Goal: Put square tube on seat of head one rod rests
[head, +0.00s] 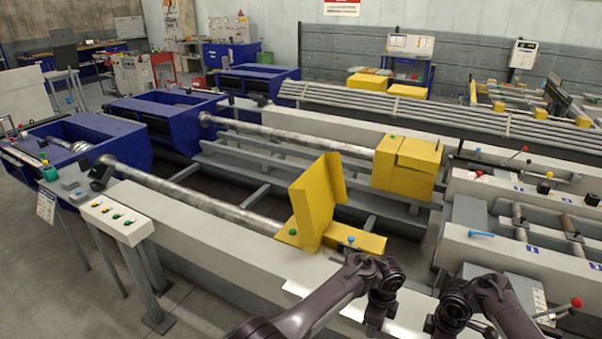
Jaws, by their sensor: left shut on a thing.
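My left gripper (376,318) points down at the bottom centre, over the near light-grey bed. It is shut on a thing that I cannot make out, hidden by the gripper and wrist. My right gripper (442,326) is to its right at the bottom edge; its fingers are not clear. I cannot pick out a square tube. The near head has a raised yellow cover (318,203) and a long round bar (190,199) running into it. The far head has a closed yellow cover (408,163). Rods (520,221) lie in the frame at the right, near a blue handle (481,233).
A rack of long bars (400,118) runs behind the far head. Blue machine housings (165,118) stand at the left. A red-knobbed lever (575,303) stands at the lower right. The grey floor (40,290) at lower left is clear.

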